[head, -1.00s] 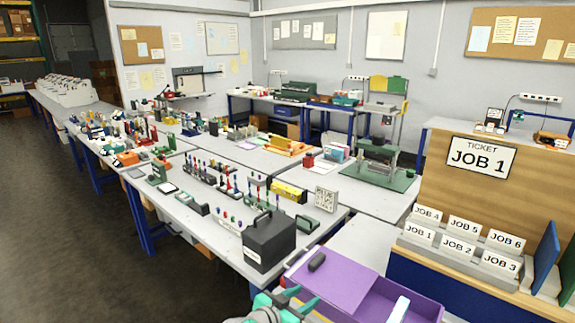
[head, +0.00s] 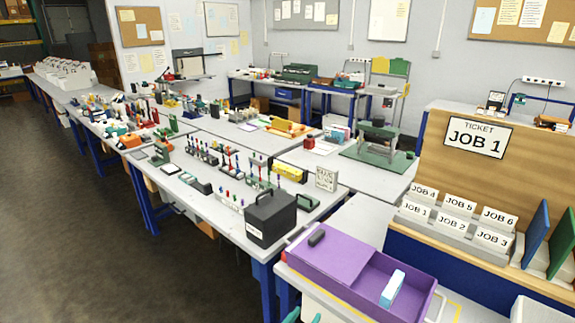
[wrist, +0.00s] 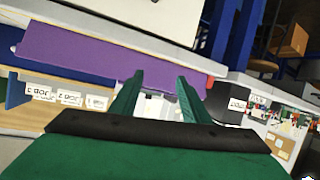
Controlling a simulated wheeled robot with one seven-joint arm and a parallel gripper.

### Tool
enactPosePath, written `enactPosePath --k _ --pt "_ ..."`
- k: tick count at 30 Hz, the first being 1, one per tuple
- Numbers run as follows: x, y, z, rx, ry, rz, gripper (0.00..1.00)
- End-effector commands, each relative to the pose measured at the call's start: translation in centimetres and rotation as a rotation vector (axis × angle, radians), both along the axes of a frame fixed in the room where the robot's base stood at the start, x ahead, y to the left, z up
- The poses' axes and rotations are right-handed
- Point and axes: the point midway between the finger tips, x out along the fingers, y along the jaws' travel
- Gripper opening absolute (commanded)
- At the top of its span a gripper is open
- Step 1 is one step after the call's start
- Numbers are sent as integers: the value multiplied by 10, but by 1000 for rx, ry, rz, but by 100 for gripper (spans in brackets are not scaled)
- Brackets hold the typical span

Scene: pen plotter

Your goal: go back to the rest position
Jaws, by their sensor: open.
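My gripper (wrist: 158,92) is open in the wrist view, with its two green fingers apart and nothing seen between them. In the head view only small teal tips of it (head: 304,316) show at the bottom edge, just in front of the purple tray (head: 352,285). The tray also shows in the wrist view (wrist: 110,53), beyond the fingers. The rest of my arm is out of the head view.
A light blue and white block (head: 392,288) lies in the tray's right part. A black box (head: 270,220) stands on the bench to the left. JOB cards (head: 465,222) and a ticket board (head: 476,138) stand at right. Open floor (head: 110,260) lies at left.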

Motion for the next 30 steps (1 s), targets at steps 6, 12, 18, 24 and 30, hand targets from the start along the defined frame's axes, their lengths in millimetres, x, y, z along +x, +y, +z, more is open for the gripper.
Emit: enactPosePath --k 6,12,18,24,30 --pt "-62 4 -47 -31 25 143 42" --pt "-124 12 -74 -37 28 258 42" --pt "-188 20 -85 -26 18 348 42" --pt "-253 32 -81 -3 -8 416 42" --pt "-314 43 -62 29 -46 458 42"
